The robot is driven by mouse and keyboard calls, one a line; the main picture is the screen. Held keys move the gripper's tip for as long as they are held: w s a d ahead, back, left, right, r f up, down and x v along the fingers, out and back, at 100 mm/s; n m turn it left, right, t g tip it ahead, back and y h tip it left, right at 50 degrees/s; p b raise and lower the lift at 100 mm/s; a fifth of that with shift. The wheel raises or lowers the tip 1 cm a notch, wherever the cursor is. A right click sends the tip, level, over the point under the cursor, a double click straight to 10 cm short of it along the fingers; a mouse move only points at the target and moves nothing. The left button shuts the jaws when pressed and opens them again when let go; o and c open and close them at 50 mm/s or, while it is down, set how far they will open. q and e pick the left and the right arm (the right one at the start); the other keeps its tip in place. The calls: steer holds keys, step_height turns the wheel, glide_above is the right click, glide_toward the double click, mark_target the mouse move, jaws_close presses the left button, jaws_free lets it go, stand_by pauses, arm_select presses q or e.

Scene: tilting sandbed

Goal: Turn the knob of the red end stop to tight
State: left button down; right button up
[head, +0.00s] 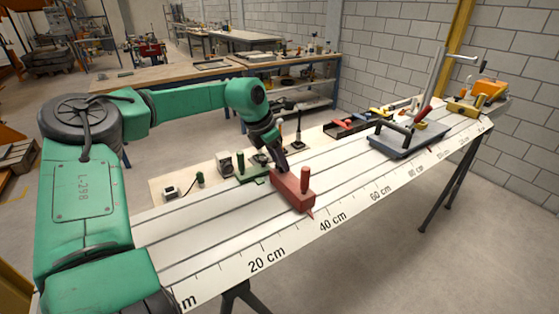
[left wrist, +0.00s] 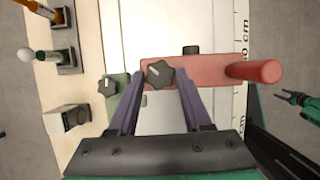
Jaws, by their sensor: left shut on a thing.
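The red end stop (head: 291,192) sits across the white grooved bed, with its upright red post (head: 305,180) toward the near edge. Its pointer lies on the scale a little before 40 cm. In the left wrist view the red end stop (left wrist: 208,70) carries a black lobed knob (left wrist: 160,74) with a pale mark slanting to the upper left. My left gripper (left wrist: 161,78) is shut on this knob, one finger on each side. In the head view my left gripper (head: 279,166) reaches down to the stop's far end and hides the knob.
A green stop (head: 251,168) with its own black knob (left wrist: 108,87) is close beside the red one. A blue-grey carriage (head: 408,142) with a tall lever stands farther right on the bed. Small items line the wooden shelf behind. The bed between stop and carriage is clear.

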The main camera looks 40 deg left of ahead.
arm_select(q)
steer(key=m, duration=0.2)
steer(key=m+g+h, duration=0.1)
steer(key=m, duration=0.1)
steer(key=m+h, duration=0.1)
steer(key=m, duration=0.1)
steer(key=shift+w+a, duration=0.2)
steer(key=shift+a, duration=0.05)
steer(key=m+g, duration=0.1)
steer(key=m, duration=0.1)
steer(key=m+g+h, duration=0.1)
steer(key=m, duration=0.2)
steer(key=shift+w+a+p, duration=0.1)
steer(key=shift+p, duration=0.25)
steer(key=shift+c, duration=1.7)
jaws_free()
